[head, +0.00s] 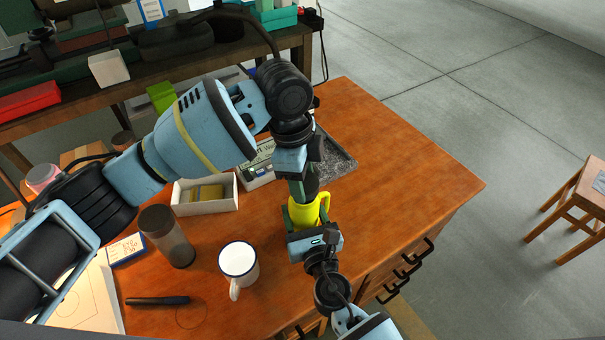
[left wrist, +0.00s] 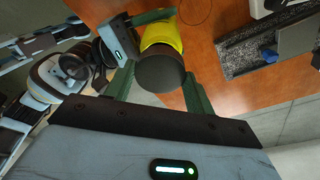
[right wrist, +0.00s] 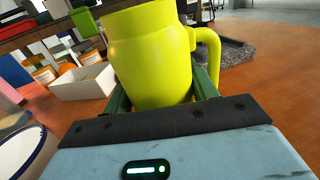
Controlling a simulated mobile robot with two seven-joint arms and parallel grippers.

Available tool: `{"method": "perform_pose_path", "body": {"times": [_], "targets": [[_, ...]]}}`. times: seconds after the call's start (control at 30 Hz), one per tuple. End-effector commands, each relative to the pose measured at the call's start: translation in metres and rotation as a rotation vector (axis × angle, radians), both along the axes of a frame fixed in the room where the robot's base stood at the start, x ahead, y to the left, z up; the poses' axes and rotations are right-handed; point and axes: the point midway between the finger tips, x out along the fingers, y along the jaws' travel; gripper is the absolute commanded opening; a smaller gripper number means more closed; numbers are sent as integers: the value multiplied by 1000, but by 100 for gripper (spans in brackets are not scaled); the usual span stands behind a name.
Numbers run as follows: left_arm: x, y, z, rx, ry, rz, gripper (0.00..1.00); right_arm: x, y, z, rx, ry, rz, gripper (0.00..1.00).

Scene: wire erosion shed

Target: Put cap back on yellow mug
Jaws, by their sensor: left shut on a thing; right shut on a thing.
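The yellow mug (head: 308,212) is upright over the wooden desk in the head view. My right gripper (head: 303,218) is shut on its body from the near side; the right wrist view shows the mug (right wrist: 150,55) between the fingers, handle to the right, top out of frame. My left gripper (head: 304,188) points down from above, shut on the dark round cap (left wrist: 160,72). In the left wrist view the cap is lined up over the mug (left wrist: 163,36). I cannot tell whether it touches the rim. The mug's base is hidden in the head view.
A white mug with a blue rim (head: 239,262) and a brown tumbler (head: 167,238) stand left of the yellow mug. A white open box (head: 207,207) and a dark speckled tray (head: 338,160) lie behind. The desk's right side is clear.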

Motion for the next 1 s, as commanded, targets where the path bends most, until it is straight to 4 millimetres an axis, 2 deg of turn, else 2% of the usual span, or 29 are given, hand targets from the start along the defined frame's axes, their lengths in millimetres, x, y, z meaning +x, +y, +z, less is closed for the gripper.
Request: {"method": "perform_pose_path", "body": {"times": [0.3, 1.0], "targets": [[0, 0, -16, 1, 1, 1, 32, 0, 0, 0, 0, 1, 0, 17], [0, 0, -18, 0, 1, 1, 32, 0, 0, 0, 0, 1, 0, 17]]}}
